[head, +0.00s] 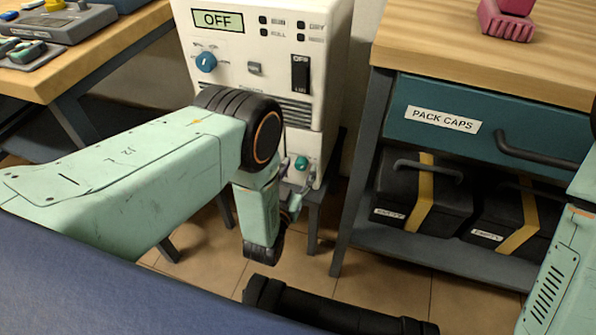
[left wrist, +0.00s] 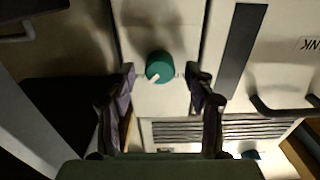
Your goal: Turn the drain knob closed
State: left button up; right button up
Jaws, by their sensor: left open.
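The drain knob is a small green round knob (head: 301,163) low on the front of a white machine (head: 322,110). In the left wrist view the knob (left wrist: 159,66) carries a white pointer mark towards its lower left. My left gripper (head: 292,192) is beside the knob in the head view, with its fingers partly hidden behind my wrist. In the left wrist view its open fingers (left wrist: 161,78) stand on either side of the knob, with gaps on both sides. Whether the fingertips reach the knob's depth is unclear. My right gripper is not in view.
The machine has an OFF display (head: 217,19), a blue dial (head: 206,62) and a black switch (head: 300,72). Another table (head: 88,50) is at left.

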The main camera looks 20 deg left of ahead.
pick_arm(q)
jog(key=shift+c, duration=0.4)
grip_shut()
jog(key=shift+n, duration=0.3)
jog(key=n+p, duration=0.2)
jog(key=n, duration=0.1)
jog(key=shift+n, duration=0.4)
jog(key=n+p, duration=0.1)
jog(key=n, duration=0.3)
jog(key=shift+a, duration=0.1)
jog(key=n+p, duration=0.1)
jog(key=n, duration=0.4)
jog(key=shift+f+n+p, duration=0.15)
jog(key=shift+n+p, duration=0.25)
jog(key=shift+n, duration=1.8)
